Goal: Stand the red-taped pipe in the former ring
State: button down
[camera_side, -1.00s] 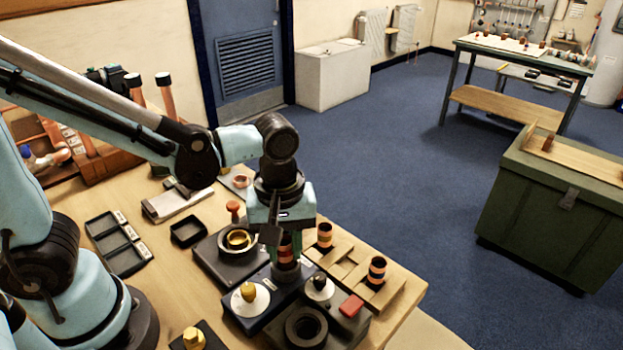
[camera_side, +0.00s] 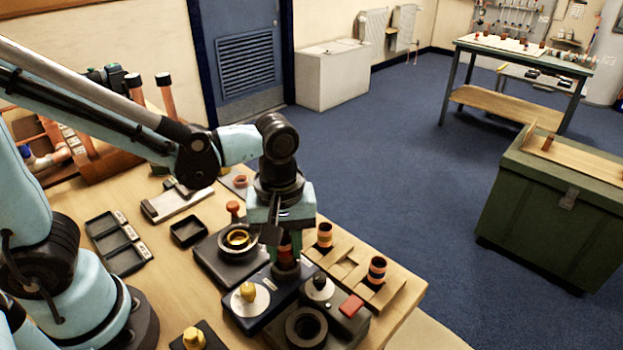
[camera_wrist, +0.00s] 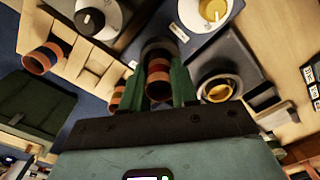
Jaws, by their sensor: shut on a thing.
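The red-taped pipe (camera_wrist: 157,83) is between the two green fingers of my gripper (camera_wrist: 158,90) in the wrist view. In the side view my gripper (camera_side: 283,250) points straight down, shut on the pipe, whose red band (camera_side: 285,246) shows between the fingers. The pipe looks upright. Its lower end is at the dark grey former ring (camera_side: 286,271) on the blue block and appears to be inside it. The ring's edge also shows behind the pipe in the wrist view (camera_wrist: 158,47). How deep the pipe sits is hidden.
Two banded pipes stand on the wooden rack (camera_side: 350,262) at right: one farther back (camera_side: 325,235), one nearer (camera_side: 377,269). A black base with a brass ring (camera_side: 237,239) is close at left. Yellow (camera_side: 248,291) and black (camera_side: 319,283) knobs are in front.

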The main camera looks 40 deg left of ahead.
aim_at(284, 239)
jog(key=shift+f, duration=0.6)
jog(key=c, duration=1.1)
grip_release()
jog(key=shift+c, duration=0.2)
jog(key=shift+r, duration=0.15)
jog(key=shift+r, duration=5.35)
jog(key=shift+w+a+f+m+t, duration=0.1)
jog(key=shift+a+m+t, duration=0.2)
jog(key=shift+a+m, duration=0.15)
jog(key=a+f+m+t, duration=0.2)
jog(key=a+m+t, duration=0.4)
jog(key=a+m, duration=0.3)
jog(key=shift+w+a+t, duration=0.3)
jog(key=shift+w+a, duration=0.1)
jog(key=shift+a, duration=0.15)
